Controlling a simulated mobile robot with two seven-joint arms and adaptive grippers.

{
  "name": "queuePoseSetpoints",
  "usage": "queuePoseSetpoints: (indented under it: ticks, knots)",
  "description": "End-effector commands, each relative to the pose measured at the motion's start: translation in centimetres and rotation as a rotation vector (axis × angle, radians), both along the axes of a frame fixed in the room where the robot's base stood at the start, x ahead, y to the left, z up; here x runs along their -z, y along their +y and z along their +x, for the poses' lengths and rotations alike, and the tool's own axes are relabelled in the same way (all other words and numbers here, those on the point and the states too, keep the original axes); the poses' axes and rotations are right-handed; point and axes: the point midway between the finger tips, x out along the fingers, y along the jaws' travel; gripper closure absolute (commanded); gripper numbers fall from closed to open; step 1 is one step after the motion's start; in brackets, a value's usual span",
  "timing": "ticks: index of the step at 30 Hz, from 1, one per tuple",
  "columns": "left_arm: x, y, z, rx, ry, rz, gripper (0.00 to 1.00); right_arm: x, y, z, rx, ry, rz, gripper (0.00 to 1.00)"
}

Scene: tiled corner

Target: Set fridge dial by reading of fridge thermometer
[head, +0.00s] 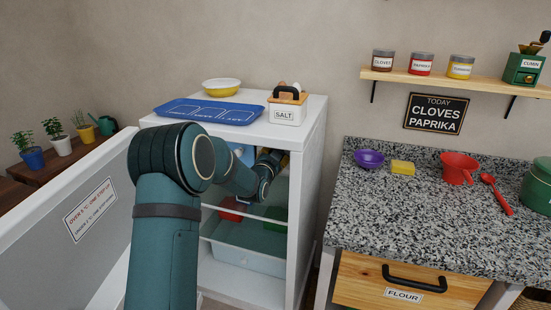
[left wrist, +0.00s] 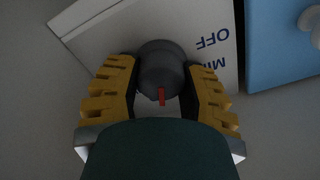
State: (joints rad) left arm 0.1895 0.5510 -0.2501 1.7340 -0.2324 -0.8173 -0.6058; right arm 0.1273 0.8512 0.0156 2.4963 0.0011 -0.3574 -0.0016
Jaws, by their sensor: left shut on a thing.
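The white fridge (head: 310,150) stands open, its door (head: 60,255) swung to the left. A sign (head: 90,209) on the door seems to read "over 5 °C: one step up" above a smaller "under" line. My left arm reaches inside; my left gripper (head: 280,160) is mostly hidden there. In the left wrist view, my left gripper (left wrist: 163,95) is shut on the grey round dial (left wrist: 160,65), yellow fingers on both sides. Its red pointer (left wrist: 162,96) points down in the picture. The white dial plate (left wrist: 105,35) shows OFF and MIN; other marks are hidden. I cannot make out a thermometer reading.
A blue tray (head: 210,111), a yellow bowl (head: 222,86) and a salt box (head: 287,105) stand on the fridge. Red (head: 232,210) and green (head: 276,218) items lie inside. A light-blue thing (left wrist: 282,40) is beside the dial plate. A granite counter (head: 420,215) is at right.

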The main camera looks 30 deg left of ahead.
Motion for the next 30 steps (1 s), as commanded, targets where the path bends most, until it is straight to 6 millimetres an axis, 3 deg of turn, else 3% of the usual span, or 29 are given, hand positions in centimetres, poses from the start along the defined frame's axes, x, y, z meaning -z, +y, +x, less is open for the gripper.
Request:
queuePoseSetpoints:
  ticks: [11,12,14,24,30]
  knots:
    - [-0.3,0.0,0.1,0.0,-0.006,0.005,0.94,0.0,0.0,0.0,0.0,-0.001,0.0,0.53]
    - [-0.3,0.0,0.1,0.0,-0.006,0.005,0.42,0.0,0.0,0.0,0.0,-0.001,0.0,0.53]
    - [-0.3,0.0,0.1,0.0,-0.005,0.004,0.25,0.0,0.0,0.0,0.0,-0.001,0.0,0.53]
    - [-0.1,0.0,-0.1,0.0,-0.002,0.002,0.25,0.0,0.0,0.0,0.0,0.0,0.0,0.53]
    - [-0.2,-0.5,-2.1,0.0,-0.001,0.001,0.25,0.0,0.0,0.0,0.0,0.0,0.0,0.53]
